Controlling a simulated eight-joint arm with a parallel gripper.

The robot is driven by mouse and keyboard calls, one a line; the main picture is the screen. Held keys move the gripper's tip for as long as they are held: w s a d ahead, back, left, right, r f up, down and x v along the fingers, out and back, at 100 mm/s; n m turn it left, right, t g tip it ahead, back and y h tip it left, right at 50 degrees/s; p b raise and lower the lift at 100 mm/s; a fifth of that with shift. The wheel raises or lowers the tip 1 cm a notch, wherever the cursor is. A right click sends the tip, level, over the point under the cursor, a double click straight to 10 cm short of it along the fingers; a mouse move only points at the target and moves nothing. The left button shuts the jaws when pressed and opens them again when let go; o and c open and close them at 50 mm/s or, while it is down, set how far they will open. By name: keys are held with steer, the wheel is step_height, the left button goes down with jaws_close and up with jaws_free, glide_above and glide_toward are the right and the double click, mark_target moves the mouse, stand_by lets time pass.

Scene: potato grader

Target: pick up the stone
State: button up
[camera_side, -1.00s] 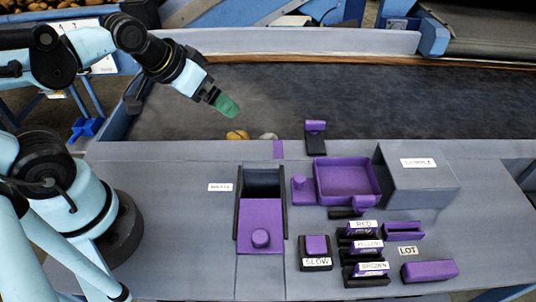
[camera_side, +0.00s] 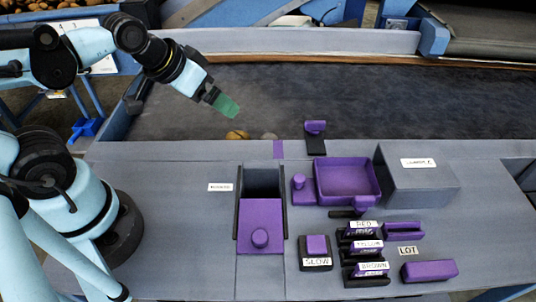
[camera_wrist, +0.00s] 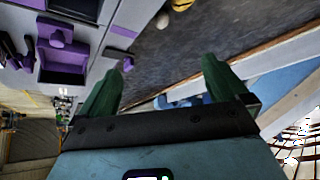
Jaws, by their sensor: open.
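A small grey-brown round thing (camera_side: 269,136), likely the stone, lies on the dark belt by its near edge, partly hidden by the bench edge. It shows pale and round in the wrist view (camera_wrist: 163,20). A yellow potato (camera_side: 236,134) lies just left of it in the side view and at the top edge of the wrist view (camera_wrist: 181,5). My gripper (camera_side: 227,106) is above the belt, up and left of both in the side view. In the wrist view its green fingers (camera_wrist: 164,64) are spread with nothing between them.
The near bench holds a purple tray (camera_side: 346,180), a grey box (camera_side: 416,180), a chute with a purple slide (camera_side: 261,222), and several labelled purple blocks. A purple-topped post (camera_side: 315,130) stands at the belt edge, right of the stone. The belt (camera_side: 400,105) beyond is clear.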

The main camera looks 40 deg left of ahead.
steer(key=shift+c, duration=0.2)
steer(key=c, duration=0.4)
steer(key=shift+w, duration=0.1)
steer(key=shift+c, duration=0.2)
steer(key=m+g, duration=0.4)
steer(key=g, duration=0.3)
glide_above(269, 135)
step_height(269, 135, down, 10)
steer(key=shift+f, duration=5.75)
